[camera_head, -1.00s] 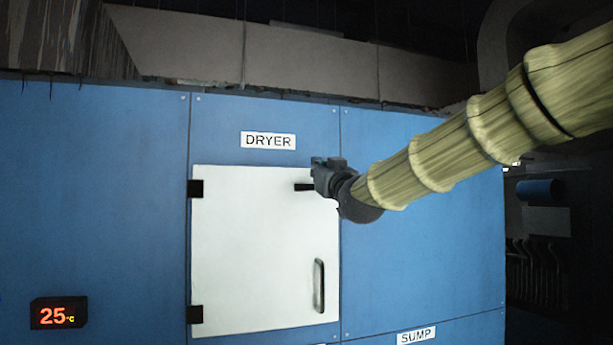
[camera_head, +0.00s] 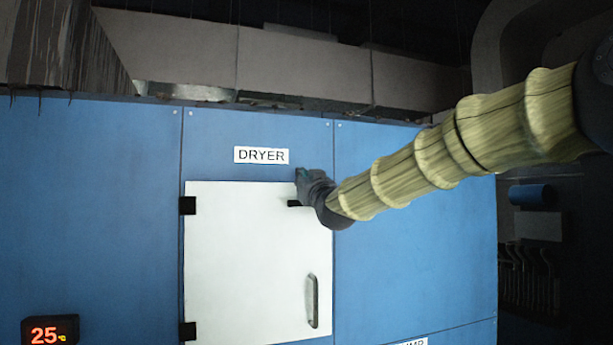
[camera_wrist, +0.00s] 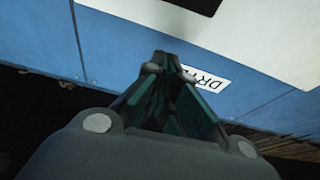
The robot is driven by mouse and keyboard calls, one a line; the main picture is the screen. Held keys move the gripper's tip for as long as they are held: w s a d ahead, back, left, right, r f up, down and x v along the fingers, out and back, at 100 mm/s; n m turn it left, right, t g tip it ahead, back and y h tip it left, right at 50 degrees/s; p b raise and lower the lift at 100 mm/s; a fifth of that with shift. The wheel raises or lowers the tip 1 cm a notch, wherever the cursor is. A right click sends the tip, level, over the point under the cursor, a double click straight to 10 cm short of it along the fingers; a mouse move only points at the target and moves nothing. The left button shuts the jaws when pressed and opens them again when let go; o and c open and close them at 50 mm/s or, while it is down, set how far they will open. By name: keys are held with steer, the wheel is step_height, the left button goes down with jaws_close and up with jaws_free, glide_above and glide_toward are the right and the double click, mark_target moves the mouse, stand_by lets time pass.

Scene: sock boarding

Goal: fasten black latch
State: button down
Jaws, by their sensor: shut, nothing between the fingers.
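The black latch (camera_head: 292,203) is a short dark bar at the upper right of the white dryer door (camera_head: 245,260). Its right part is hidden behind my gripper. My gripper (camera_head: 301,174) is at the door's top right corner, just above the latch, with its fingers pointing up and left. I cannot tell whether it touches the latch. In the wrist view the fingers of my gripper (camera_wrist: 166,58) are shut and empty. A dark bar that looks like the latch (camera_wrist: 198,4) shows at the top edge there, apart from the fingertips.
The door lies flat against the blue cabinet (camera_head: 410,240), with black hinges (camera_head: 187,206) on its left and a handle (camera_head: 312,300) at lower right. The DRYER label (camera_head: 261,155) is above. A temperature display (camera_head: 50,330) is at lower left.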

steer(key=f+p, duration=0.1)
steer(key=w+f+p, duration=0.2)
steer(key=shift+a+f, duration=0.2)
steer(key=shift+a, duration=0.05)
stand_by(0.4)
